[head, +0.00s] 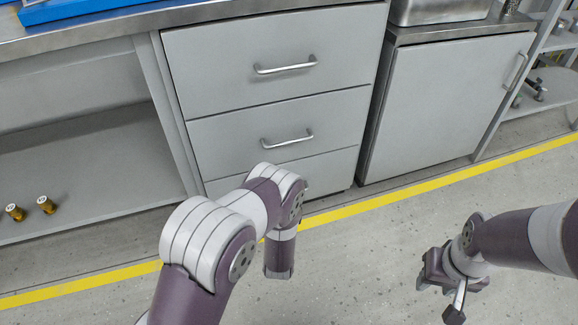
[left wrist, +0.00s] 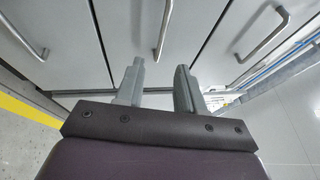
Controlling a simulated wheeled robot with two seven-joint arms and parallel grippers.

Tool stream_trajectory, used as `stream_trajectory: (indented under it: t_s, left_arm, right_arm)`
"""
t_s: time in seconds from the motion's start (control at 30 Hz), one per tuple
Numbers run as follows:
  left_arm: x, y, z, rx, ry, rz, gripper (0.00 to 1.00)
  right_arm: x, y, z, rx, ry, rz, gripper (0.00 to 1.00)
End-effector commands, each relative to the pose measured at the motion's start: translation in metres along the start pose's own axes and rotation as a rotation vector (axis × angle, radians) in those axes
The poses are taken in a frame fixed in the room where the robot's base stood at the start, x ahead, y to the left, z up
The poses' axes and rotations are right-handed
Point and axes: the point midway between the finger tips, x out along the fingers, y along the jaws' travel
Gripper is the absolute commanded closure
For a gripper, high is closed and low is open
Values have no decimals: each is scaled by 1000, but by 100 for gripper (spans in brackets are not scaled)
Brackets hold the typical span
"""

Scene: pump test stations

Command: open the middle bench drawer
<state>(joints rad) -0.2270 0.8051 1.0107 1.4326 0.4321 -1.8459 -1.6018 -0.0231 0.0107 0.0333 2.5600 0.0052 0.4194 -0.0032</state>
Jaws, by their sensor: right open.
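The middle bench drawer (head: 325,122) is a grey front with a silver bar handle (head: 287,139). It looks closed, flush with the drawers above and below. In the left wrist view the middle handle (left wrist: 163,29) lies ahead of my left gripper (left wrist: 158,82), roughly in line with the gap between its fingers. The left fingers are apart with nothing between them, and the handle is beyond their tips. In the head view the left gripper cannot be made out; only my left arm shows before the drawers. My right gripper (head: 438,299) is open and empty above the floor at lower right.
The top drawer (head: 270,45) and bottom drawer (head: 325,172) look closed. A grey cabinet (head: 445,100) stands to the right. An open shelf (head: 90,165) at left holds two brass fittings (head: 30,208). A yellow line (head: 420,189) crosses the clear floor.

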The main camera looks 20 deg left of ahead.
Motion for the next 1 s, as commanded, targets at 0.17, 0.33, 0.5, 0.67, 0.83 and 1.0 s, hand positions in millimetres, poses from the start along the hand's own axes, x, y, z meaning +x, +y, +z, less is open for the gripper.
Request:
stream_trajectory:
  t_s: [0.17,0.33,0.5,0.67,0.83,1.0]
  left_arm:
    - [38,2,1,0,-5,-11,62]
    - [81,3,0,-1,-3,-9,62]
    - [111,0,0,-1,-1,-6,62]
    - [122,-3,0,1,0,-5,62]
    - [123,-4,0,0,0,-4,62]
    - [122,-4,0,0,0,-3,100]
  right_arm:
    - [20,0,2,0,1,0,57]
    - [40,0,5,0,0,0,57]
    - [52,0,6,0,0,0,57]
    - [54,0,6,0,0,0,57]
    - [54,0,6,0,0,0,57]
    - [54,0,6,0,0,0,57]
